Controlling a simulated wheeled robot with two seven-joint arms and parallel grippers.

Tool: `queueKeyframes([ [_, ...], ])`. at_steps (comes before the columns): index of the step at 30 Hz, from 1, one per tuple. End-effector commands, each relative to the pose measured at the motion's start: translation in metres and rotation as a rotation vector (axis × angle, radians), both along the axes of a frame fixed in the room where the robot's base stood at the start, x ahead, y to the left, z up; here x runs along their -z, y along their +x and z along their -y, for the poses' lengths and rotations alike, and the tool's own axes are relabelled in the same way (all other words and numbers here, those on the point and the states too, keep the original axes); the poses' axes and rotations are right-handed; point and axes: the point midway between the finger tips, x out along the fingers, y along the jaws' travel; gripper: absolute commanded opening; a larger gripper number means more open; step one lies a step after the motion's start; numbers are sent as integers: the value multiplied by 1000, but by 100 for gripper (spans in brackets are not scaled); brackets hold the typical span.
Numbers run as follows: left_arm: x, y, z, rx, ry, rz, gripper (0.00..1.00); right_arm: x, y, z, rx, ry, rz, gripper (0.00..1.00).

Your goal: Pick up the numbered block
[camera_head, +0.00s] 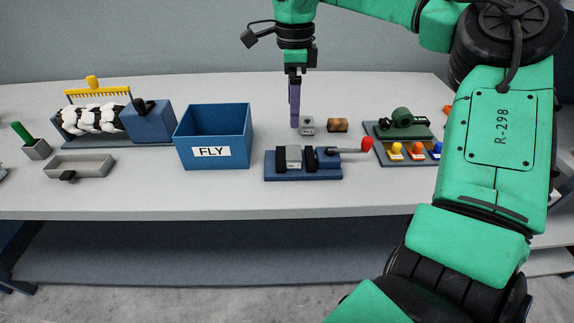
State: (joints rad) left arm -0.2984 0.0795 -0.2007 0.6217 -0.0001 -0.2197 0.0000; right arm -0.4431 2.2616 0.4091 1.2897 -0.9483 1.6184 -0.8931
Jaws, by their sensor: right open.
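A small grey block (307,126) with a dark mark on it stands on the table behind the blue lever device; the mark is too small to read as a number. My right gripper (295,122) points straight down just to the left of this block, its purple fingers seen nearly edge-on and reaching close to the table. It is open with nothing seen in it; whether it touches the block I cannot tell. My left gripper is not in view.
The blue lever device (303,174) with a red knob stands in front. A blue FLY bin (212,150), a grey tray (80,166) and a roller machine (150,125) stand left; a green motor unit (403,121) right.

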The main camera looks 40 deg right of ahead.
Motion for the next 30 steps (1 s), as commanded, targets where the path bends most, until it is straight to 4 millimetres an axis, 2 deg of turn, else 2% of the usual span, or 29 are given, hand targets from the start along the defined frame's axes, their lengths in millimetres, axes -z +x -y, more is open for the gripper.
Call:
queueKeyframes([
  [6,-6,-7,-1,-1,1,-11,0,54,-2,-1,1,6,-5,100],
  [14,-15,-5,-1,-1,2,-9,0,92,-2,-1,2,6,-4,100],
  [18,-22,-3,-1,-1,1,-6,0,120,-3,-1,3,4,-5,100],
  [21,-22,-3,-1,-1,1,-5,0,129,-2,-1,3,3,-1,100],
  [26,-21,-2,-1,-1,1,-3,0,129,-2,-1,3,4,0,100],
  [29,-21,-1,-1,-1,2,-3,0,129,-2,-1,3,4,0,66],
  [30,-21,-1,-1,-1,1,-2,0,129,-2,-1,3,4,0,50],
])
